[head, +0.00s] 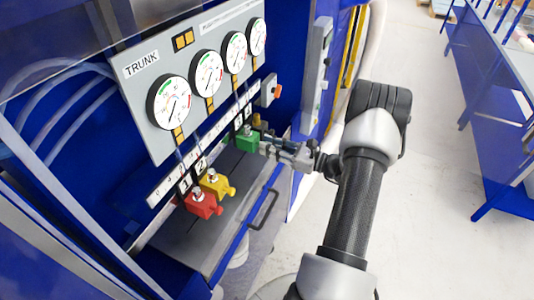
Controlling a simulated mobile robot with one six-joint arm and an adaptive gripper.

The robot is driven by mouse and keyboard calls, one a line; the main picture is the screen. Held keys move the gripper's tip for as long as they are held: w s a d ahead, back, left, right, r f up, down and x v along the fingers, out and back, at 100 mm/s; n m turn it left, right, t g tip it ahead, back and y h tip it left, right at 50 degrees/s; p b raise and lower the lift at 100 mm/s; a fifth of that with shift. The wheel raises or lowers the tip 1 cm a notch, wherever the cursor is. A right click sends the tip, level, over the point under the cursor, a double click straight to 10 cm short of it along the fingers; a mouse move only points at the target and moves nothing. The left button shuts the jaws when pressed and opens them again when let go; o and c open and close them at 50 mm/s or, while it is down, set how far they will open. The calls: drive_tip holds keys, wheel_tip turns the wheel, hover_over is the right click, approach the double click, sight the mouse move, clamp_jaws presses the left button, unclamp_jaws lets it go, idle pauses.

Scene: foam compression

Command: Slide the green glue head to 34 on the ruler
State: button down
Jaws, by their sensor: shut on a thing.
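The green glue head (247,141) sits on the rail below the ruler, toward its right part. My gripper (268,146) reaches in from the right and is shut on the green glue head. The ruler (217,137) is a pale strip running diagonally under the gauges; its small figures are too blurred to read, so I cannot tell the green head's value. A yellow glue head (217,185) and a red glue head (203,204) sit further left and nearer on the same rail, apart from the green one.
A grey panel marked TRUNK with several round gauges (170,103) stands above the ruler. A dark handle (264,210) is on the front below. Clear hoses hang at left. The floor at right is open, with a blue bench (494,70) beyond.

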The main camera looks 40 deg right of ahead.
drive_tip(key=c, duration=1.5)
unclamp_jaws()
drive_tip(key=shift+o, duration=0.2)
drive_tip(key=shift+s, duration=0.1)
drive_tip(key=v, duration=1.2)
